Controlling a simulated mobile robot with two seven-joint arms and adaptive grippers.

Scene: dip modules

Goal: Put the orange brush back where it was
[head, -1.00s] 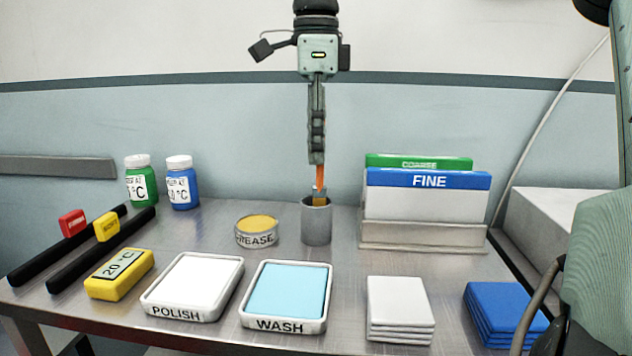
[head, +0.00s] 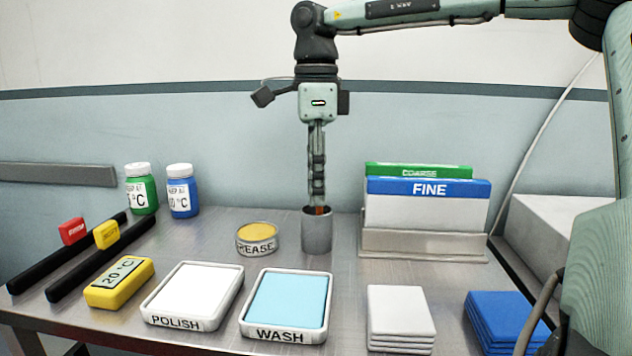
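The orange brush (head: 319,211) stands upright with most of its length inside the grey cylindrical cup (head: 317,234). Only a short orange piece of its handle shows at the cup's mouth. My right gripper (head: 317,206) points straight down over the cup, its fingertips at the rim around the brush handle. Its fingers look closed together on the handle, seen edge-on. The brush head is hidden inside the cup. My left gripper is not in the view.
A grease tin (head: 257,239) stands just left of the cup. The POLISH tray (head: 194,293) and WASH tray (head: 287,304) lie in front. Two bottles (head: 182,191) stand back left.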

